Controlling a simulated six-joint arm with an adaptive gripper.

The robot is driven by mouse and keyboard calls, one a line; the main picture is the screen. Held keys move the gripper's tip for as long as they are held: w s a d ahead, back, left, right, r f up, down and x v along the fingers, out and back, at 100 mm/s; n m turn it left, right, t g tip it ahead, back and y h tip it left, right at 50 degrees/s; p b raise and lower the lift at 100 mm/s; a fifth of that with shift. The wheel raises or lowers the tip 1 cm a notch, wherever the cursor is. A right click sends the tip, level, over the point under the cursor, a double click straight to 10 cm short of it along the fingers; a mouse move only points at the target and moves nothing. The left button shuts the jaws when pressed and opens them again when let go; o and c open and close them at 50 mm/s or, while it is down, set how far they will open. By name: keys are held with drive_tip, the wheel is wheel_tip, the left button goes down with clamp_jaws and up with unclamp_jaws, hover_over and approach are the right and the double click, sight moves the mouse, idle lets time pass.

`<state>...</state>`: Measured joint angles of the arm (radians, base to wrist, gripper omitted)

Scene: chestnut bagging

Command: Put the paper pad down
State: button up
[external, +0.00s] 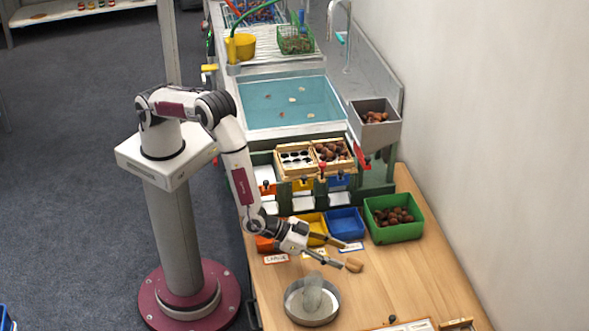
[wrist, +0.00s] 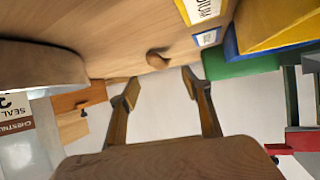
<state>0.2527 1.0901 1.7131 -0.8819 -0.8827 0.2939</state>
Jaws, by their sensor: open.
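My gripper (external: 354,255) is open over the wooden table, in front of the blue bin. In the wrist view its two fingers (wrist: 165,90) stand apart with nothing between them. A small rounded brown piece (external: 354,265) shows beside the lower fingertip; a brown knob-like piece (wrist: 157,60) shows beyond the fingers in the wrist view. I cannot tell whether either is the paper pad, and no pad is clearly recognizable. A round metal dish (external: 290,307) stands front left of the gripper, with a pale translucent upright thing (external: 313,292) in it.
Orange, yellow (external: 312,223) and blue (external: 346,222) bins stand behind labels. A green bin (external: 396,234) holds chestnuts. A sorting rack (external: 315,172), a hopper (external: 375,110) and a water basin (external: 290,102) lie behind. The table (external: 425,280) is clear to the right.

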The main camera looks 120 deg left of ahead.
drive_tip(key=shift+v, duration=2.65)
drive_tip(key=shift+r, duration=0.1)
drive_tip(key=shift+w+d+r, duration=0.1)
drive_tip(key=shift+d+r, duration=0.05)
drive_tip(key=shift+r, duration=0.35)
drive_tip(key=d+r+m+h, duration=0.1)
drive_tip(key=d+r+h, duration=0.25)
drive_tip(key=r, duration=0.85)
drive_tip(key=s+r+m+g+h, duration=0.15)
drive_tip(key=s+r+h, duration=0.25)
drive_tip(key=s+r, duration=0.8)
drive_tip(key=s+a+r+m+g, duration=0.1)
drive_tip(key=s+a, duration=0.1)
drive_tip(key=s, duration=0.9)
drive_tip(key=s+a+r+m+g+y, duration=0.1)
drive_tip(key=s+a+r+g, duration=0.1)
drive_tip(key=s, duration=0.8)
drive_tip(key=s+a+r+m+g, duration=0.1)
drive_tip(key=s+a, duration=0.3)
drive_tip(key=s, duration=0.7)
drive_tip(key=shift+s+r+y, duration=0.35)
drive_tip(key=shift+s+r, duration=0.05)
drive_tip(key=shift+r, duration=0.3)
